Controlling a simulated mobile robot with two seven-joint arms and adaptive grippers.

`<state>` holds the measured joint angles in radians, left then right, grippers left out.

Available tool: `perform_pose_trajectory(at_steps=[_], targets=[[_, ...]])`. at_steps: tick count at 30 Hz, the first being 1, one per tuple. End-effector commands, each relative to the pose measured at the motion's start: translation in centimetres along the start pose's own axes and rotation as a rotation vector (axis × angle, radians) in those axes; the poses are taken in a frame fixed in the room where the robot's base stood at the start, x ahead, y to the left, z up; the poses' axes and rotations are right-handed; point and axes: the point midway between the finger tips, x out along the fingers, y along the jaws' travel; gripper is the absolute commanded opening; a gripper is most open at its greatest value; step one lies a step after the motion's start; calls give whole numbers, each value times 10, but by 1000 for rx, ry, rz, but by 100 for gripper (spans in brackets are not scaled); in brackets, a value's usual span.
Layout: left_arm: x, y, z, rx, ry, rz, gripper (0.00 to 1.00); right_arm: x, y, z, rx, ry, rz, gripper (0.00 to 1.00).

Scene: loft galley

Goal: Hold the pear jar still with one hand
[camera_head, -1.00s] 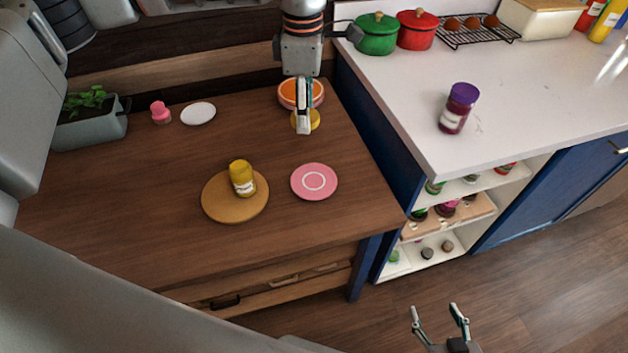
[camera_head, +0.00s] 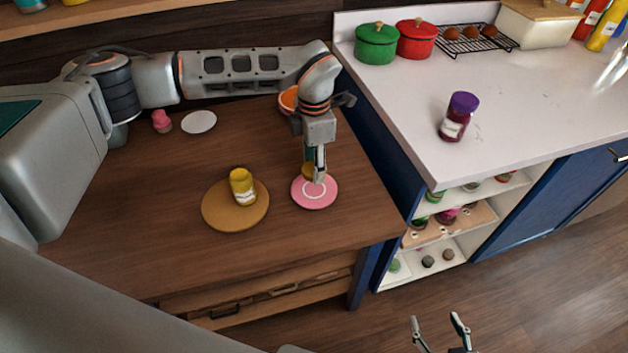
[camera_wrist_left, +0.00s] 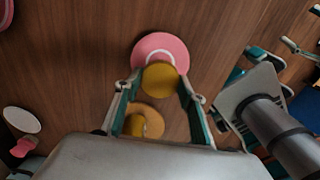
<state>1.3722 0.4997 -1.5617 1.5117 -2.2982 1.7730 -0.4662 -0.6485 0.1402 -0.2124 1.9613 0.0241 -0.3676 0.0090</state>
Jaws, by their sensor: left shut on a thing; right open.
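A yellow jar with a pale label (camera_head: 243,190) stands upright on a round wooden board (camera_head: 222,218); its contents cannot be read, so I cannot confirm it is pear. It also shows in the left wrist view (camera_wrist_left: 135,125). My left gripper (camera_head: 317,178) is shut on a round yellow thing (camera_wrist_left: 160,77), over the pink plate (camera_head: 316,200), right of the jar and apart from it. I cannot tell whether this thing is a lid or touches the plate. My right gripper (camera_head: 438,322) is open and empty at the bottom edge, in front of the table.
A purple-lidded jar (camera_head: 459,116) stands on the white counter (camera_head: 535,115) at the right. An orange bowl (camera_head: 288,101) is behind my left gripper. A white plate (camera_head: 199,122) and a pink item (camera_head: 161,121) lie at the back left. The table's front left is clear.

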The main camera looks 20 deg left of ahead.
Motion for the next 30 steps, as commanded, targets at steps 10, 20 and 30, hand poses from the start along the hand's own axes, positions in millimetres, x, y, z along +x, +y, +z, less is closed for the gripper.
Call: perform_pose_trajectory(at_steps=[10,20,30], targets=[[30,-1,0,1,0,-2,14,0,0,0,0,0,0,59],[64,0,1,2,-2,0,14,0,0,0,0,0,0,59],[67,0,0,2,-1,0,45,1,-1,2,1,0,0,59]])
